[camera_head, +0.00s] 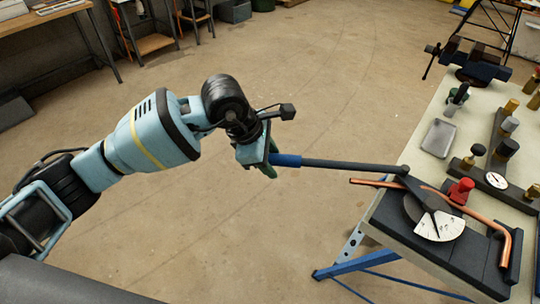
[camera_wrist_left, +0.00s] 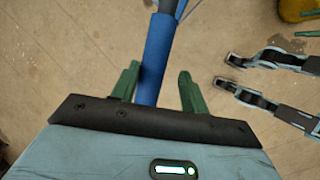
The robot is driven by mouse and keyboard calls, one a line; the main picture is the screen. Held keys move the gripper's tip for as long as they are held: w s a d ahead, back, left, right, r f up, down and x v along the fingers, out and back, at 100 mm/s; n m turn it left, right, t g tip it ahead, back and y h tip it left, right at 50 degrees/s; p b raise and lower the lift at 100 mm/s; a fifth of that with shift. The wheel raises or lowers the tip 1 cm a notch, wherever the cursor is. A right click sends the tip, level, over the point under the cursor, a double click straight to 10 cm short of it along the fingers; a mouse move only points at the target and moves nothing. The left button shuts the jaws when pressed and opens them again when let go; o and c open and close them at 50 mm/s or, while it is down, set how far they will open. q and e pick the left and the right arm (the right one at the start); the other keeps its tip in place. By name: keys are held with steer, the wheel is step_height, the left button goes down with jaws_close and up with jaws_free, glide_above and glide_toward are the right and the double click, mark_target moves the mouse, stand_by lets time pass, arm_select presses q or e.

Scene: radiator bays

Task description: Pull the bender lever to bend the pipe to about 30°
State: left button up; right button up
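The bender lever (camera_head: 345,166) is a dark bar with a blue grip (camera_head: 286,160). It reaches left from the bender (camera_head: 408,211) over open floor. The copper pipe (camera_head: 365,182) runs through the bender past a white angle dial (camera_head: 440,226), and its right end turns sharply toward the front. The pipe's angle at the bender cannot be read. My left gripper (camera_head: 270,158) is at the lever's grip end. In the left wrist view, its green fingers (camera_wrist_left: 158,88) stand either side of the blue grip (camera_wrist_left: 156,55), with a gap on the right.
A red knob (camera_head: 461,190) stands beside the dial. The bench (camera_head: 422,185) behind holds a grey tray (camera_head: 438,138), a gauge (camera_head: 496,180) and a vise (camera_head: 473,66). A blue stand leg (camera_head: 350,265) is below the bender. The floor (camera_head: 300,80) around the lever is clear.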

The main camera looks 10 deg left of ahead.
arm_select(q)
steer(key=shift+o, duration=1)
steer(key=shift+s+f, duration=0.15)
steer(key=shift+a+r, duration=0.15)
steer(key=shift+r, duration=0.2)
steer(key=v, duration=0.7)
steer(key=shift+r, duration=0.15)
